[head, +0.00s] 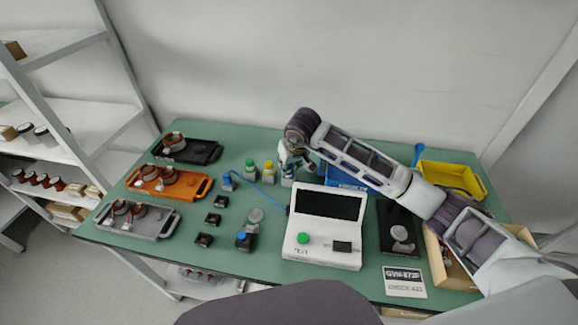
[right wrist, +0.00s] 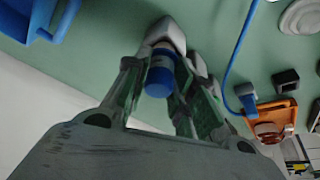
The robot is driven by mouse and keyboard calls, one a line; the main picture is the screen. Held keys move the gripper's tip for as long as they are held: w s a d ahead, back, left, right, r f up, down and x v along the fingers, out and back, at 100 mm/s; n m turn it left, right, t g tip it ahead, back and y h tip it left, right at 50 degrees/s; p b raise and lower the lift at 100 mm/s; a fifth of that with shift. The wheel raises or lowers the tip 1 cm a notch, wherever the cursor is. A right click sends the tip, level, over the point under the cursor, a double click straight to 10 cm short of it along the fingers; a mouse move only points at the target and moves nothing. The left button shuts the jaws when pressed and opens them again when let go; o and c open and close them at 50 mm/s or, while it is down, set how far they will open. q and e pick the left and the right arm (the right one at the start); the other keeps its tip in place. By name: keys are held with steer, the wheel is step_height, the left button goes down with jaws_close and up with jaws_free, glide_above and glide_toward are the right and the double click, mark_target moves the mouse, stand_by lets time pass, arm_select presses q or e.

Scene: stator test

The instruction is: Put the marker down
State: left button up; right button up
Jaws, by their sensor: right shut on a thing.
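My right gripper (head: 290,160) reaches from the right over the back middle of the table and points down. In the right wrist view, it (right wrist: 160,85) is shut on a blue marker (right wrist: 160,78). In the head view the fingers mostly hide the marker. A green marker (head: 250,167) and a yellow marker (head: 268,169) stand upright to the left. My left gripper is not in view.
A white tester (head: 325,228) stands in front of the gripper. A blue cable (head: 255,183) runs just left of it. A blue bin (head: 345,176) and yellow bin (head: 455,178) are right. Black (head: 205,152), orange (head: 196,187) and grey trays (head: 160,228) hold parts at left.

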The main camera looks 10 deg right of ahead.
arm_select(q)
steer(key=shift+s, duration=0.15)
arm_select(e)
steer(key=shift+f, duration=0.35)
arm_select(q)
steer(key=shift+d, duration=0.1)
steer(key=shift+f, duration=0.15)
arm_select(e)
steer(key=shift+f, duration=0.2)
arm_select(q)
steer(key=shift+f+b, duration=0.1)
steer(key=shift+b, duration=0.2)
arm_select(e)
steer(key=shift+f, duration=0.1)
steer(key=shift+f, duration=0.15)
steer(key=o, duration=1)
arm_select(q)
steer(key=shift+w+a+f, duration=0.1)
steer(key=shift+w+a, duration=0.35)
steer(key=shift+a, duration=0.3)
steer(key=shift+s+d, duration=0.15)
